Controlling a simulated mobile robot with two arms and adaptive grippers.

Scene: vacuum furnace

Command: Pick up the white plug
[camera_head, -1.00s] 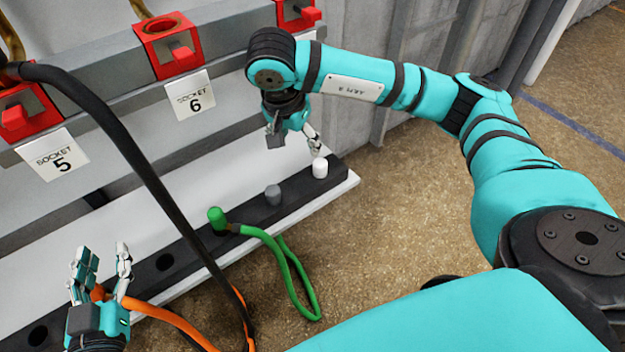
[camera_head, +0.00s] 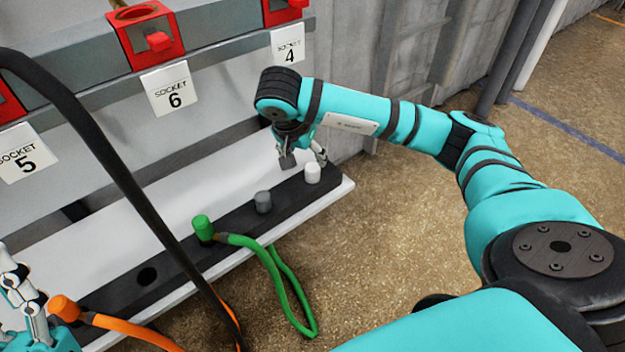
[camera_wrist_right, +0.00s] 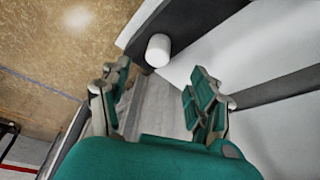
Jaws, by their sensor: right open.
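The white plug (camera_head: 312,173) stands upright at the far right end of the black strip (camera_head: 236,222) on the white ledge. My right gripper (camera_head: 304,159) is open and empty just above and beside it. In the right wrist view, the white plug (camera_wrist_right: 158,50) shows ahead of the gap between the two fingers of my right gripper (camera_wrist_right: 160,72). I cannot tell whether any finger touches it. My left gripper (camera_head: 24,308) is partly cut off at the left edge, beside the orange plug (camera_head: 64,308); its opening is unclear.
A grey plug (camera_head: 263,201) and a green plug (camera_head: 202,227) with a green cable stand on the same strip. A black cable (camera_head: 120,175) crosses the left side. Red sockets (camera_head: 148,35) with number signs line the wall above. The floor at right is open.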

